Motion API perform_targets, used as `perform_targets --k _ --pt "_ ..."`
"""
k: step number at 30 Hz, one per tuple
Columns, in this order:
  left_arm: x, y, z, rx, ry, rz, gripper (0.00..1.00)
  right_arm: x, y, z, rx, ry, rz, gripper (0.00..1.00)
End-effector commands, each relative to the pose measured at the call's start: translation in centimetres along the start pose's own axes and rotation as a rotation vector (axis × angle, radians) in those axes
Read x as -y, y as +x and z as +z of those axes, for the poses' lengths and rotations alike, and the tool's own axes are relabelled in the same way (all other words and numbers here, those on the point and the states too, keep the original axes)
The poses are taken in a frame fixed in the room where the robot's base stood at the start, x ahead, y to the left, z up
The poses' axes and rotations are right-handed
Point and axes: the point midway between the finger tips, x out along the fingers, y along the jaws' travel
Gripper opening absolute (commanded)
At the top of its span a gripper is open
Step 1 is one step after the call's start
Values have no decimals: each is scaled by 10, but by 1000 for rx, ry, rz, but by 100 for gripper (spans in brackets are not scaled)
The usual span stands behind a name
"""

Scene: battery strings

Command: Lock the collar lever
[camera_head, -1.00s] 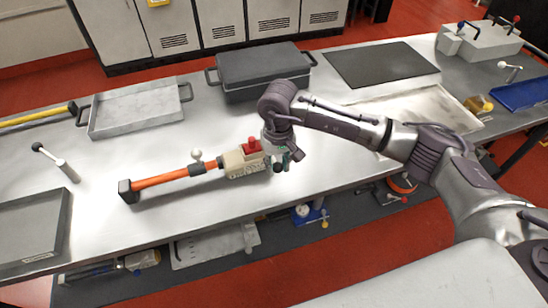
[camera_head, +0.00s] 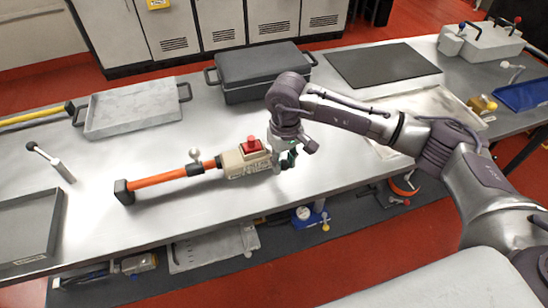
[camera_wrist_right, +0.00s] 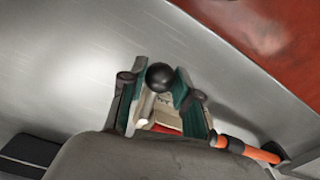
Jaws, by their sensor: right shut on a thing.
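A tool with an orange shaft (camera_head: 165,178) and a beige body (camera_head: 236,163) with a red top lies on the metal bench. A small lever with a pale ball knob (camera_head: 194,155) stands up from a dark collar on the shaft. My right gripper (camera_head: 284,164) is at the right end of the beige body. In the right wrist view its green-padded fingers (camera_wrist_right: 158,95) are closed around a short lever with a black ball knob (camera_wrist_right: 160,76). The fingers partly hide this lever, and its base cannot be made out. The orange shaft (camera_wrist_right: 233,146) runs off right there. My left gripper is not in view.
A grey tray (camera_head: 130,112) and a dark lidded box (camera_head: 262,72) stand behind the tool. A black mat (camera_head: 380,64) lies at back right. The bench in front of the tool is clear.

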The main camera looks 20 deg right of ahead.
Motion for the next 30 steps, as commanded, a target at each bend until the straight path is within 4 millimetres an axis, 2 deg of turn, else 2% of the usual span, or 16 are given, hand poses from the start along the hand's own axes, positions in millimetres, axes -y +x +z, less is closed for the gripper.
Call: perform_targets --k 8,30 --pt "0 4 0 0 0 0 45 -3 2 0 1 -20 2 0" --pt "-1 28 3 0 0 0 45 -18 1 -2 2 -211 2 0"
